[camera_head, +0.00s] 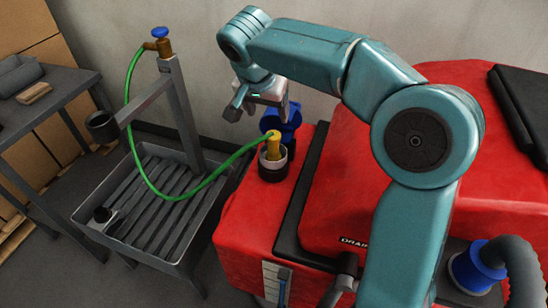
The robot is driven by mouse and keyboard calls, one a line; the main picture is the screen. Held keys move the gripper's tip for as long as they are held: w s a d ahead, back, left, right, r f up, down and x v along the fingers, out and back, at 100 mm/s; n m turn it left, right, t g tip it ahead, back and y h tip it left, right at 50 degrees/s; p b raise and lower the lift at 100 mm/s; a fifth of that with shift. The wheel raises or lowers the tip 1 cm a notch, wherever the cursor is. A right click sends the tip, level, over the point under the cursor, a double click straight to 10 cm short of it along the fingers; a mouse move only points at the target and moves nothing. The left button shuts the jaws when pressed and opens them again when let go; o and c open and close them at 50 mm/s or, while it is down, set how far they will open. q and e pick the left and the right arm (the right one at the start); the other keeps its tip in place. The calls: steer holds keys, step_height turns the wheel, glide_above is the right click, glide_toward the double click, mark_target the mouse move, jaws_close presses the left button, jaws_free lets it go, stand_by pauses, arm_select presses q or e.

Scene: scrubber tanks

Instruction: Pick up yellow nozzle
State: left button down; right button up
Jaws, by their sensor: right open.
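The yellow nozzle (274,148) stands upright in a dark round holder with a light rim (272,168) on the red machine. A green hose (190,199) runs from the nozzle's top down across the sink and up to a brass tap. My right gripper (256,112) is open and empty, above and slightly left of the nozzle, apart from it in the picture. My left gripper is not in view.
A blue fitting (283,125) sits just behind the nozzle. The red machine (250,221) fills the right side. A grey slatted sink (96,225) with a post and tap (158,36) stands left. A dark table (62,101) is at far left.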

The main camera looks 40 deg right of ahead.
mark_target(272, 136)
steer(key=x, duration=0.9)
steer(key=shift+s+a+b, duration=0.1)
steer(key=shift+a+b, duration=0.1)
steer(key=shift+b, duration=0.2)
steer(key=x, duration=0.6)
steer(key=shift+a, duration=0.15)
steer(key=c, duration=1)
steer(key=shift+c, duration=0.9)
steer(key=shift+r, duration=0.1)
